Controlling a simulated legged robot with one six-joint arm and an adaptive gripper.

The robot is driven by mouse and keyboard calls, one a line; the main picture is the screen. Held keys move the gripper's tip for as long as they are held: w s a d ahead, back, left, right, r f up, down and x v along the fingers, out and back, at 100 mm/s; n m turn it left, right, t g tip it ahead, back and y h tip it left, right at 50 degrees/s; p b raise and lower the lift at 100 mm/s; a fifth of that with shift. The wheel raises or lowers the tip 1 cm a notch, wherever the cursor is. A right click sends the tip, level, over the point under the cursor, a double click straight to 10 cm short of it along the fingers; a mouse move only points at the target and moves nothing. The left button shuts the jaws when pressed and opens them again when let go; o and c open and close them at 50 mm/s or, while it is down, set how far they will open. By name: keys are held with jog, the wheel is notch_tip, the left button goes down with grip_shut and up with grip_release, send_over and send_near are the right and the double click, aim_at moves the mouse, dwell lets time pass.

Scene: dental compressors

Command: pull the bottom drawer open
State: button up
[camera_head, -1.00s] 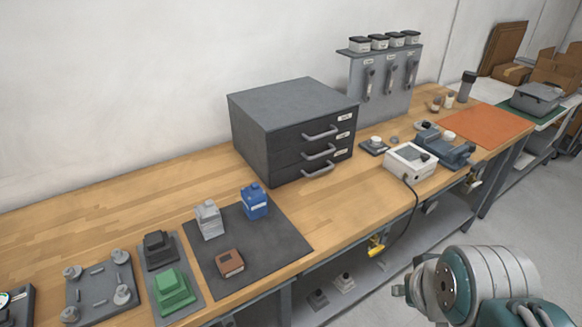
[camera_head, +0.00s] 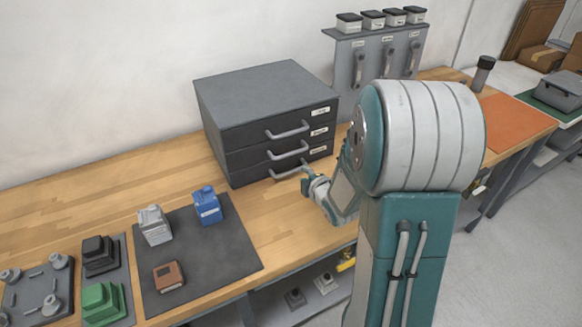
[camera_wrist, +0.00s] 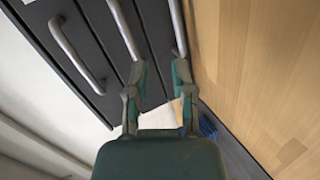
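A dark grey cabinet (camera_head: 262,88) with three stacked drawers stands on the wooden bench, all drawers closed. The bottom drawer (camera_head: 250,173) has a grey bar handle (camera_head: 286,169); in the wrist view this handle (camera_wrist: 177,27) is the one closest to the wood. The middle handle (camera_wrist: 123,30) and top handle (camera_wrist: 77,52) lie to its left there. My gripper (camera_head: 306,174) is at the right end of the bottom handle in the head view. In the wrist view my gripper (camera_wrist: 158,68) is open, one fingertip by the bottom handle, the other by the middle handle. Contact cannot be told.
A black mat (camera_head: 215,262) with a grey bottle (camera_head: 154,226), a blue bottle (camera_head: 207,206) and a brown box (camera_head: 168,277) lies left of my arm. Bench wood in front of the drawers is clear. A tool rack (camera_head: 372,65) stands behind; my arm hides the bench to the right.

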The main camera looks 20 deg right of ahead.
aim_at(292, 172)
jog(key=f+n, duration=0.1)
jog(key=f+n+t, duration=0.1)
jog(key=f+y, duration=0.1)
jog(key=f, duration=0.1)
jog(key=shift+s+a+n+t, duration=0.15)
jog(key=shift+s+n+t, duration=0.1)
jog(key=shift+n+t, duration=0.15)
jog(key=shift+f+y, duration=0.25)
jog(key=shift+y, duration=0.05)
jog(key=shift+d, duration=0.4)
jog(key=w, duration=0.2)
jog(key=w+d+f, duration=0.1)
jog(key=shift+w, duration=0.35)
jog(key=x, duration=0.4)
jog(key=a+x, duration=0.1)
jog(key=x, duration=0.1)
jog(key=shift+w+a+r, duration=0.1)
jog(key=shift+w+r, duration=0.05)
jog(key=shift+w, duration=0.3)
jog(key=shift+d, duration=0.4)
grip_shut()
jog(key=shift+a, duration=0.15)
